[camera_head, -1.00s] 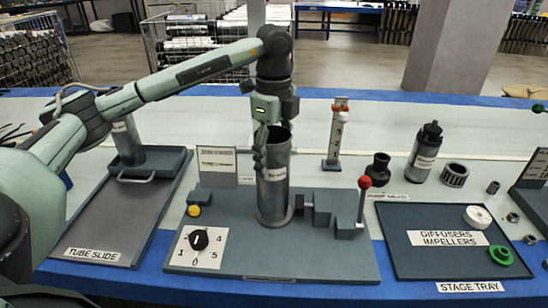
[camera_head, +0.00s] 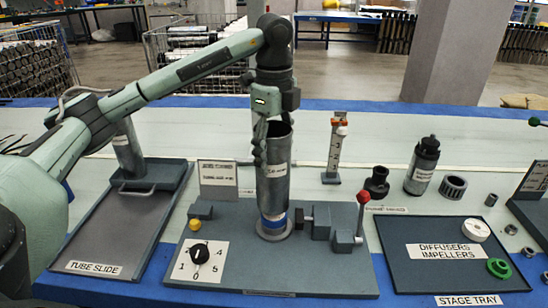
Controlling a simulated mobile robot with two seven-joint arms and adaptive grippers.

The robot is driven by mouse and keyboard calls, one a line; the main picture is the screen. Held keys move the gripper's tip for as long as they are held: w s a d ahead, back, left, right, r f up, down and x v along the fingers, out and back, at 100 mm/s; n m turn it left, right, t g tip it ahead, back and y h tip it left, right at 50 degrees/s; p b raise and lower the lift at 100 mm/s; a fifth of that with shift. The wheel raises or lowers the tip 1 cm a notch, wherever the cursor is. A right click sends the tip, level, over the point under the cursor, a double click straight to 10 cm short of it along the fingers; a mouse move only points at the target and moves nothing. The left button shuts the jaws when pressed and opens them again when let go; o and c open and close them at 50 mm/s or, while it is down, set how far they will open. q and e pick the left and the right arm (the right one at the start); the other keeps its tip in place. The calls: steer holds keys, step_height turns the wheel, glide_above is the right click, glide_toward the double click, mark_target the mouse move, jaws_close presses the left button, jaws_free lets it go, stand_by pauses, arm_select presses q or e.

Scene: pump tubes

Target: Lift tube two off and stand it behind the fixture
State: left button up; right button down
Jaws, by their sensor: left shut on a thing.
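The grey metal tube (camera_head: 273,185) with a white label stands upright over the fixture (camera_head: 300,272), a grey base plate with a numbered dial. My left gripper (camera_head: 266,135) is shut on the tube's upper rim at its left side. The tube's lower end is above the round seat (camera_head: 273,233), and a blue and white part (camera_head: 272,221) shows beneath it. I cannot tell whether the tube still surrounds the top of that part. The number on the tube's label is not readable. My right gripper is not in view.
A red-knobbed lever (camera_head: 362,200) and clamp block stand right of the tube. A sign (camera_head: 217,178) stands behind-left, a small numbered post (camera_head: 335,150) behind-right. The tube slide (camera_head: 110,235) holds another tube. The stage tray (camera_head: 400,270) lies right. Pale table surface behind the fixture is mostly clear.

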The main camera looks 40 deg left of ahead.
arm_select(q)
step_height(320, 180, up, 13)
stand_by(2.2)
